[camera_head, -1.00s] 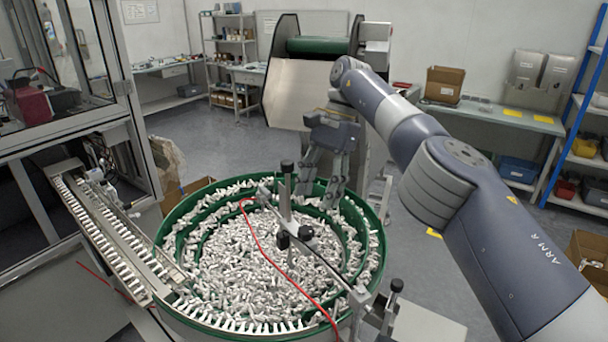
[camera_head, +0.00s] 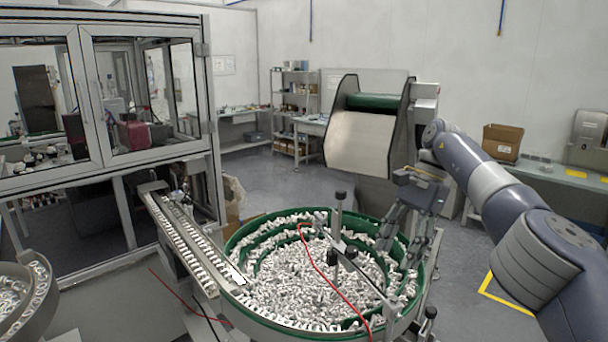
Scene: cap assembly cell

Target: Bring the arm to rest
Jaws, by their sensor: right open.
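My right arm (camera_head: 490,180) comes in from the right side of the head view. Its gripper (camera_head: 398,243) points down at the right rear rim of the green bowl feeder (camera_head: 236,243). The fingers are open, with nothing seen between them. I cannot tell whether the fingertips touch the rim or the parts behind it. The bowl holds many small white caps (camera_head: 310,275). My left gripper is not in view.
A post with clamps (camera_head: 338,225) and a red cable (camera_head: 322,278) stand over the bowl. A twin track (camera_head: 185,240) leads off left towards a glazed cabinet (camera_head: 100,90). A second bowl (camera_head: 40,285) sits at lower left. Open floor lies behind.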

